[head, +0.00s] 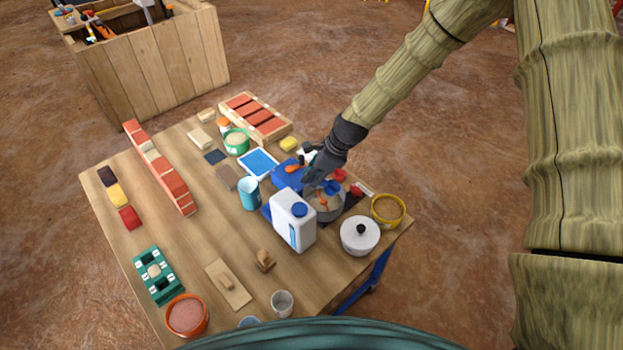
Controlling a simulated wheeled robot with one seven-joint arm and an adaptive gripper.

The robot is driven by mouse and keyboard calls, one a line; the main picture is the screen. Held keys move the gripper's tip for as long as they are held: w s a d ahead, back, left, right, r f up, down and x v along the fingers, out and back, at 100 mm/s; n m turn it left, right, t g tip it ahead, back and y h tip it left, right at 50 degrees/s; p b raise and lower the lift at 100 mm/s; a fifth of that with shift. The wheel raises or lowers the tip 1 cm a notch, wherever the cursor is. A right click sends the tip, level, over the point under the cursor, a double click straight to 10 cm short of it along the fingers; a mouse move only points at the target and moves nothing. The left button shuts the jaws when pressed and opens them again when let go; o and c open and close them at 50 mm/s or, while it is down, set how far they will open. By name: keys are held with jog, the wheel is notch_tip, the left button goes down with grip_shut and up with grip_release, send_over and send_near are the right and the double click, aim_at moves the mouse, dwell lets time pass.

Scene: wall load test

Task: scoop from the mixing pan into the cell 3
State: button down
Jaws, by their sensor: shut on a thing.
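A grey pan (327,208), which looks like the mixing pan, stands near the right side of the table, partly hidden by the white jug and my gripper. My gripper (314,184) is dark and reaches down at the pan's far left rim. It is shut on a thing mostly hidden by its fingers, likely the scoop. A small orange piece shows in the pan below the fingers; I cannot tell if it belongs to the held thing. A green block with several cells (165,288) lies at the table's front left. Its cell markings are too small to read.
A white jug (294,222) with a blue cap stands close in front of the pan. A lidded white pot (359,237) and a yellow-rimmed tub (388,209) crowd its right. A brick wall (165,175) stands at left. Bare wood (205,240) lies mid-table.

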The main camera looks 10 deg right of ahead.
jog(key=shift+f, duration=0.2)
jog(key=shift+f+b, duration=1.05)
jog(key=shift+f, duration=1.95)
jog(key=shift+s, duration=0.1)
jog(key=shift+s+d+f, duration=0.1)
jog(key=shift+f, duration=0.2)
jog(key=shift+r, duration=0.1)
jog(key=shift+r+p, duration=0.55)
jog(key=shift+r, duration=0.15)
jog(key=shift+w+r+p, duration=0.2)
jog(key=shift+r+p, duration=2.4)
jog(key=shift+r, duration=0.9)
jog(key=shift+r, duration=0.1)
